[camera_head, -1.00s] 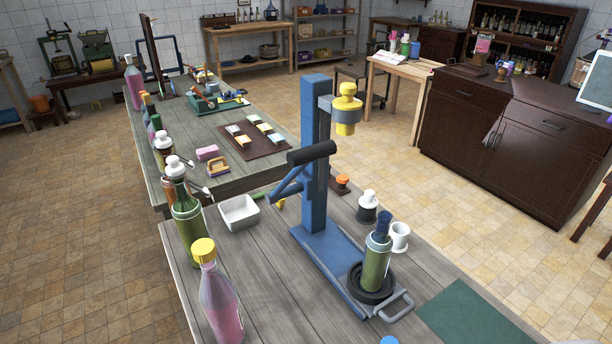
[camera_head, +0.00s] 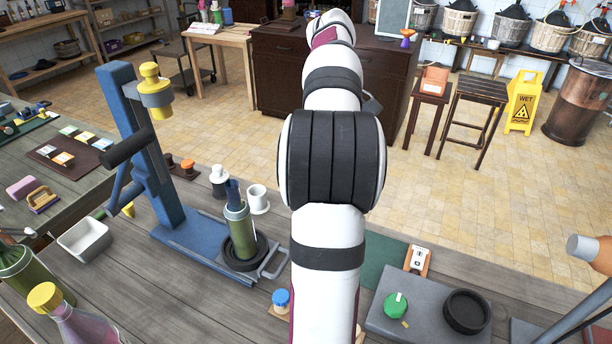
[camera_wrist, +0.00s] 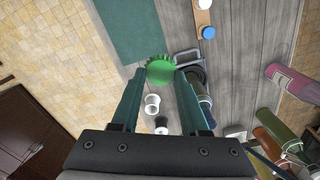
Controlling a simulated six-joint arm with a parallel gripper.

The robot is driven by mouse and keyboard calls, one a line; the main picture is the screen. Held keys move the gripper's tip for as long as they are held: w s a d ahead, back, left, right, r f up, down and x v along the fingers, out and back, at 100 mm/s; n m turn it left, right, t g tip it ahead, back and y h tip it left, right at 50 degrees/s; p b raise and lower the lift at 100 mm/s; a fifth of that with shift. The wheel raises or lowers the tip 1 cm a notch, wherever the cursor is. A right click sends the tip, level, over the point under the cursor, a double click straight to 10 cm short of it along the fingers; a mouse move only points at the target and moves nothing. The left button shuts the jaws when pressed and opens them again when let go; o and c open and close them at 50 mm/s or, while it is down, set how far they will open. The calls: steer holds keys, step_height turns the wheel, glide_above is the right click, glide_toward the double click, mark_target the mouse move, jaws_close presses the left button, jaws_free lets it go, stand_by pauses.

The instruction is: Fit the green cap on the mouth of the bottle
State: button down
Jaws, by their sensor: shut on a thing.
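The green cap (camera_wrist: 160,69), with a ridged rim, is between the fingertips of my gripper (camera_wrist: 160,78) in the wrist view. The gripper is shut on it. In the head view the gripper is not visible; my white arm fills the middle. A green bottle (camera_head: 238,228) with a dark blue top stands upright on the black round seat of a blue press (camera_head: 178,228). In the wrist view the bottle (camera_wrist: 203,95) is beyond the right finger, partly hidden and apart from the cap. A round green piece (camera_head: 396,305) lies on a grey block (camera_head: 430,325) in the head view.
A yellow head (camera_head: 155,90) hangs from the press column. A pink bottle (camera_head: 80,325) with a yellow cap and a white tray (camera_head: 84,240) are at left. A black ring (camera_head: 467,311) lies on the grey block.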

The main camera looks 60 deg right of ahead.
steer(key=w+a+r+n, duration=0.1)
steer(key=w+a+r, duration=0.1)
steer(key=w, duration=0.7)
steer(key=w+a+r+n, duration=0.2)
steer(key=w+a, duration=0.2)
steer(key=w, duration=0.5)
steer(key=shift+w+a+r, duration=0.2)
steer(key=shift+w+a, duration=0.05)
steer(key=shift+a, duration=0.1)
steer(key=shift+f, duration=0.1)
step_height(320, 180, down, 7)
steer(key=shift+r, duration=0.2)
steer(key=shift+f, duration=1.05)
steer(key=shift+r, duration=0.15)
steer(key=shift+r, duration=0.2)
steer(key=shift+f, duration=0.15)
stand_by(1.8)
